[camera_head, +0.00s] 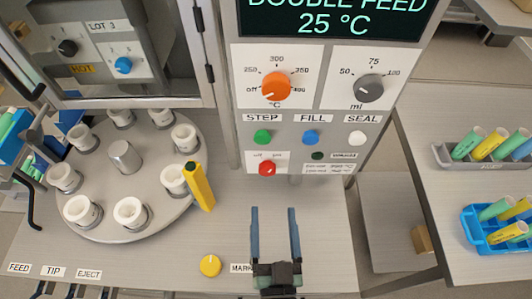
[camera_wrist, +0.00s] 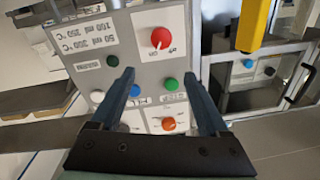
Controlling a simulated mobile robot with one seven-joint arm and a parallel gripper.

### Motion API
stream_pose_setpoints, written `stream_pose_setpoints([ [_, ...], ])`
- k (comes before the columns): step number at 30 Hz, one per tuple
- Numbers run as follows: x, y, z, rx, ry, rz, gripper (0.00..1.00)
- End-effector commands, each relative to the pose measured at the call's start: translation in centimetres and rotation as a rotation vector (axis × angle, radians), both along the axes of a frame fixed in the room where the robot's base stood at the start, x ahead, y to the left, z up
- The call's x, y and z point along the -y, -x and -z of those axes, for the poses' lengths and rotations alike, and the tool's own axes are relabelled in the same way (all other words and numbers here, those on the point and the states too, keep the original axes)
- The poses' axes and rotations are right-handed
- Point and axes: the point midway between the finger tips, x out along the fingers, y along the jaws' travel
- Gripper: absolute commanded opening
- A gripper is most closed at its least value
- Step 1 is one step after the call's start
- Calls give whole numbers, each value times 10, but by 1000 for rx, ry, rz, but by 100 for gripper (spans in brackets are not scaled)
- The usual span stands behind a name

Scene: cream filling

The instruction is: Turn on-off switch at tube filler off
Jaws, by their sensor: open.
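The tube filler's panel (camera_head: 297,134) stands at the centre of the head view, with its display above reading DOUBLE FEED, 25 °C. Its red on-off switch (camera_head: 267,168) is low on the panel, under a small off/on label. The switch also shows near the top of the wrist view (camera_wrist: 161,38), which sees the panel upside down, with a pale pointer mark on its face. My gripper (camera_head: 273,212) is open and empty in front of the panel, below the switch in the head view. The fingers (camera_wrist: 158,75) are apart from the switch and touch nothing visible.
A yellow upright piece (camera_head: 200,187) stands left of the switch, beside a round carousel (camera_head: 101,218) with white cups. An orange knob (camera_head: 276,86), a grey knob (camera_head: 369,88) and coloured buttons sit above the switch. A yellow button (camera_head: 210,265) lies front left.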

Motion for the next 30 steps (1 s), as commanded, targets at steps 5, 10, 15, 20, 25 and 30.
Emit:
stream_pose_setpoints([
  [5, -3, 26, 21, -46, -18, -21, 79],
  [10, -5, 12, 21, -44, -18, -23, 79],
  [15, -7, -18, 19, -42, -19, -22, 79],
  [20, -9, -46, 19, -43, -17, -21, 79],
  [25, -11, -74, 20, -43, -18, -22, 79],
  [30, -12, -92, 22, -45, -18, -22, 79],
])
